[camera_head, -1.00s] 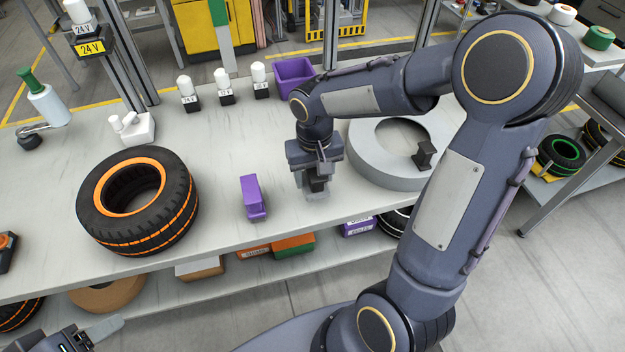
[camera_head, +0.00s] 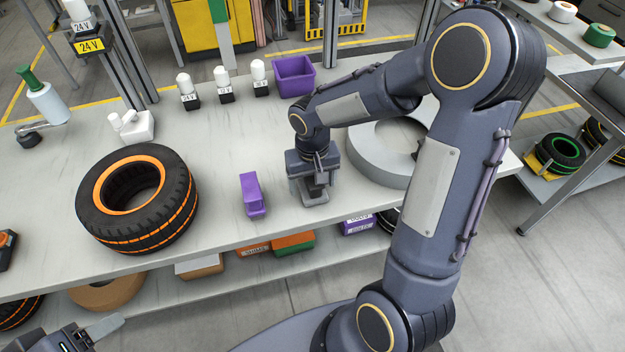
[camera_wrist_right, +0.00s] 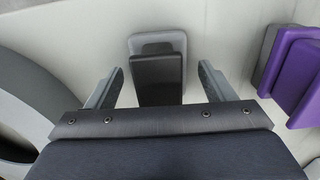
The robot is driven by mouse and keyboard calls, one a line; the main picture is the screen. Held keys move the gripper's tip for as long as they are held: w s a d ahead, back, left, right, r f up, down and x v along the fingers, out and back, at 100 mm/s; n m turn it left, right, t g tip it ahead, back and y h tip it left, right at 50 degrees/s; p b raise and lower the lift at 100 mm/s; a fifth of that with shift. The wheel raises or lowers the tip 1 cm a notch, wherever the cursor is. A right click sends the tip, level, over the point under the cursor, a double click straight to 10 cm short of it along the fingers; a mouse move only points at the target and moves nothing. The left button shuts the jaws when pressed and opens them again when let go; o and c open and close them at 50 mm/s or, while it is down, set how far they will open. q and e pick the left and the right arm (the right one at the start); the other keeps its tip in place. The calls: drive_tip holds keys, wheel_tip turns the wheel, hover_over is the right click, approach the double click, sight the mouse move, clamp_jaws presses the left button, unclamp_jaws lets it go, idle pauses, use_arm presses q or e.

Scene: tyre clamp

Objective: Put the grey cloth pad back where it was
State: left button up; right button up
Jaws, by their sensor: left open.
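In the right wrist view my right fingers stand apart on either side of the dark part, with a gap on each side. In the head view the right gripper (camera_head: 312,180) points straight down and hides most of the pad. My left gripper (camera_head: 88,334) is open at the lower left corner, partly cut off and away from the table's objects.
A purple block (camera_head: 251,195) stands just left of the right gripper; it also shows in the wrist view (camera_wrist_right: 297,68). A tyre (camera_head: 137,200) lies farther left. A grey ring (camera_head: 375,165) lies right, partly behind my arm.

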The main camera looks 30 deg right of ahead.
drive_tip(key=shift+r, duration=0.1)
wheel_tip(320, 180, up, 12)
drive_tip(key=shift+f, duration=0.1)
drive_tip(key=s+a+t+y, duration=0.2)
drive_tip(key=s, duration=0.6)
drive_tip(key=s+a+r+n+t+y, duration=0.1)
drive_tip(key=s+a+t, duration=0.1)
drive_tip(key=s, duration=0.7)
drive_tip(key=shift+r+t+y, duration=0.15)
drive_tip(key=shift+t+y, duration=0.25)
drive_tip(key=shift+t, duration=0.4)
